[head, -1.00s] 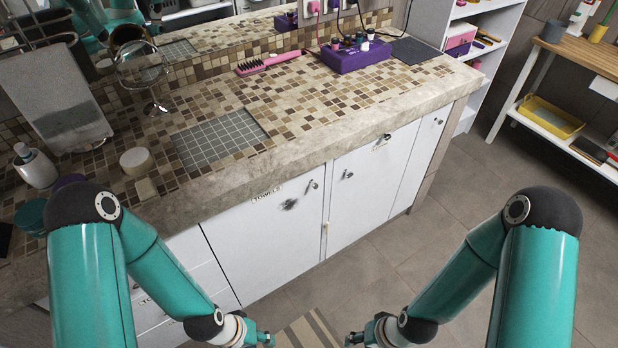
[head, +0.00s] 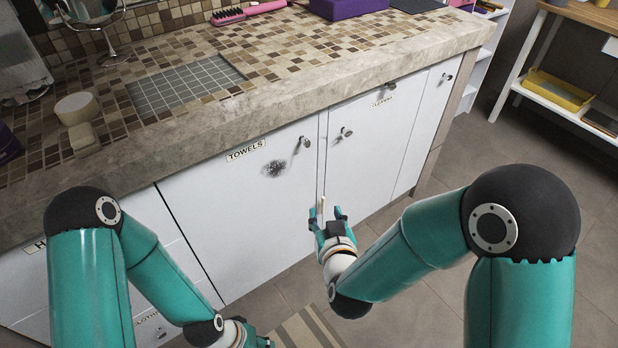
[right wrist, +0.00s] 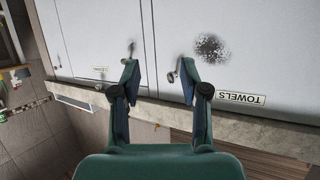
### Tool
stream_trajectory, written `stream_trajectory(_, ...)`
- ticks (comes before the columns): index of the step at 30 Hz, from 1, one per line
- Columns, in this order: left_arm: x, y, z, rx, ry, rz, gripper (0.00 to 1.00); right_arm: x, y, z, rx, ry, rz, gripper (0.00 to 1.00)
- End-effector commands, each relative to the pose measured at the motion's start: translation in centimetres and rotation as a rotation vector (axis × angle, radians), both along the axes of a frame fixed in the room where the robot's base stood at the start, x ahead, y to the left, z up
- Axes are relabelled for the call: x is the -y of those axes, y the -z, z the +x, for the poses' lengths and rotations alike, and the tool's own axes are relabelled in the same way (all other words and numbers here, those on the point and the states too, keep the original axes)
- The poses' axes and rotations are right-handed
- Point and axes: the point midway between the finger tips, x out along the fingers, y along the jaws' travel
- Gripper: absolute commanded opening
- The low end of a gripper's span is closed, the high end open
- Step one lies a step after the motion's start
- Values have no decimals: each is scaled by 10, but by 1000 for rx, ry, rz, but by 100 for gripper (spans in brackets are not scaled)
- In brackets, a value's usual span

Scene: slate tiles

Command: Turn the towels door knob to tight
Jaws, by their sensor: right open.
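The white towels door (head: 240,215) is on the cabinet front under the counter, with a "TOWELS" label (head: 246,149). Its small metal knob (head: 305,142) sits near the door's upper right corner. In the right wrist view, which is turned over, the knob (right wrist: 172,76) shows beside one finger. My right gripper (head: 326,211) is open and empty, below the knob in the head view and pointing toward the cabinet. It also shows in the right wrist view (right wrist: 158,70), spread before the door seam. My left gripper (head: 264,342) is low at the picture's bottom edge, mostly cut off.
A dark smudge (head: 274,168) marks the towels door. The neighbouring door has its own knob (head: 346,132). The stone counter edge (head: 200,135) overhangs the doors. A striped mat (head: 305,330) lies on the floor. The tiled floor at right is free.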

Motion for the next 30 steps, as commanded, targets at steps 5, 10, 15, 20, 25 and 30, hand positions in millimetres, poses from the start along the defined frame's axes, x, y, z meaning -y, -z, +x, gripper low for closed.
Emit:
stream_trajectory(5, 0, 62, 0, 1, 0, 0, 40, -25, -21, 2, 254, 25, -32, 45)
stream_trajectory(10, 0, 76, 0, 1, 0, 0, 40, -32, -43, -3, 364, 51, -46, 45)
stream_trajectory(15, 0, 77, 0, 1, 1, 0, 40, -34, -50, 6, 385, 61, -47, 45)
stream_trajectory(20, 0, 77, 0, 1, 1, 0, 40, -35, -49, 29, 383, 60, -48, 45)
stream_trajectory(25, 0, 79, 0, 1, 0, 0, 40, -37, -49, 64, 382, 61, -48, 45)
stream_trajectory(30, 0, 81, 0, 1, 0, 0, 40, -41, -48, 102, 382, 59, -47, 45)
